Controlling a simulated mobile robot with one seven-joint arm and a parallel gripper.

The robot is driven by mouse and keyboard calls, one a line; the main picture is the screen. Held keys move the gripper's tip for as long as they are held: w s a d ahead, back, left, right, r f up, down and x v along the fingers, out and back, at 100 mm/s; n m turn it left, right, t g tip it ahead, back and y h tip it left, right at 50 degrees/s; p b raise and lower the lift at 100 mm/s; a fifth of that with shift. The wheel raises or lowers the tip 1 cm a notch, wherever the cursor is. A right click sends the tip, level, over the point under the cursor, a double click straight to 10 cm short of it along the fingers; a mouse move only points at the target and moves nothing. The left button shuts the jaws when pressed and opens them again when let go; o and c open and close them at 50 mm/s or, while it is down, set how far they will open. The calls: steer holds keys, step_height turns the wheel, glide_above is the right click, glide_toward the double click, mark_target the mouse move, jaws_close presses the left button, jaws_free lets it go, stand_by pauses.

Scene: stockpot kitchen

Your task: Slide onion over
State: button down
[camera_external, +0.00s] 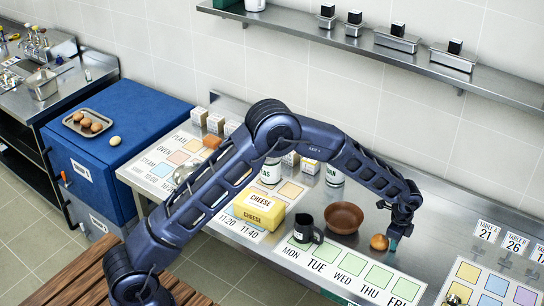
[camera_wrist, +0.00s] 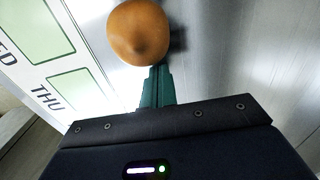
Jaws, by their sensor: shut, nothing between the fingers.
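The onion (camera_external: 379,242) is round and orange-brown. It sits on the steel counter (camera_external: 455,215), just behind the day mat and to the right of the brown bowl. My gripper (camera_external: 394,243) is low over the counter, close at the onion's right side. In the wrist view the onion (camera_wrist: 139,32) lies straight beyond the green fingertips (camera_wrist: 157,78). The fingers are together with nothing between them. They are at or very near the onion's surface; I cannot tell if they touch.
A brown bowl (camera_external: 345,217) stands left of the onion, with a dark mug (camera_external: 305,229) beside it. The day mat (camera_external: 350,271) lies in front. A cheese block (camera_external: 260,209) is further left. Table signs (camera_external: 513,245) and another colored mat (camera_external: 492,288) are to the right.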

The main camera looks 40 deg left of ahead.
mark_target(403, 254)
steer(key=d, duration=0.4)
step_height(403, 254, up, 10)
steer(key=shift+a, duration=0.25)
